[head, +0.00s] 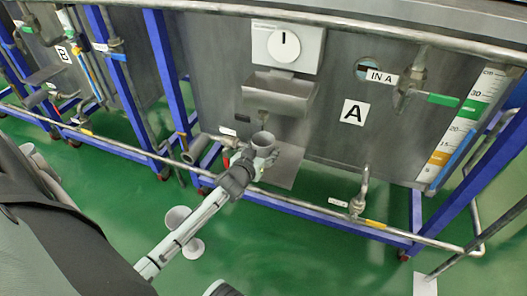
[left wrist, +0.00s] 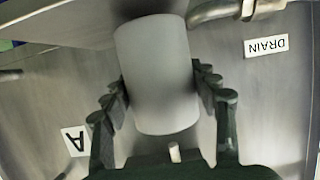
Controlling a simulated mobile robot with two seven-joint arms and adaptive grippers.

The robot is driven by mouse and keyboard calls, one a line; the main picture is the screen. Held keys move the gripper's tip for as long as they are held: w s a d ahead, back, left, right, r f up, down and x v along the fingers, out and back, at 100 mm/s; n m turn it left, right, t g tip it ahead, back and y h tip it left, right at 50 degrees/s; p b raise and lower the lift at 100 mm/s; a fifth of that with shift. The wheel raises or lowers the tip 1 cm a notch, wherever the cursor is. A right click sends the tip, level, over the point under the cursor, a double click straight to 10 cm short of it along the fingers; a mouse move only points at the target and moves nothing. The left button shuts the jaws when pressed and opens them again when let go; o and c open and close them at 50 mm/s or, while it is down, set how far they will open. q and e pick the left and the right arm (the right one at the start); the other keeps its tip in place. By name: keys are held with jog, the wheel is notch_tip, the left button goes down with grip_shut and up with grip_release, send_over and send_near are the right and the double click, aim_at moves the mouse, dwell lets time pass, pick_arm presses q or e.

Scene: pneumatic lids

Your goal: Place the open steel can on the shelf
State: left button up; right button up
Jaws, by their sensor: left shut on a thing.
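The open steel can (head: 263,142) is a plain grey cylinder. In the head view its open mouth faces up towards the camera. My left gripper (head: 250,163) is shut on it, and in the left wrist view the can (left wrist: 158,75) sits between both dark fingers (left wrist: 160,105). A flat grey plate that looks like the shelf (head: 285,170) juts out from tank A, below the metal trough. The can appears over or beside the plate's left part; I cannot tell whether it touches. My right gripper does not show.
The metal trough (head: 278,95) with a spout hangs above the can, below a dial box (head: 287,46). A pipe with a valve (head: 200,150) lies just left of the can. A long rail (head: 330,212) runs in front of the plate.

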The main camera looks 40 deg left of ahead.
pick_arm(q)
jog(key=shift+w+f, duration=0.2)
jog(key=shift+f, duration=0.15)
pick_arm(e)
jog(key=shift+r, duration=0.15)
pick_arm(q)
jog(key=shift+f, duration=0.15)
jog(key=o, duration=1.3)
jog(key=shift+o, duration=0.2)
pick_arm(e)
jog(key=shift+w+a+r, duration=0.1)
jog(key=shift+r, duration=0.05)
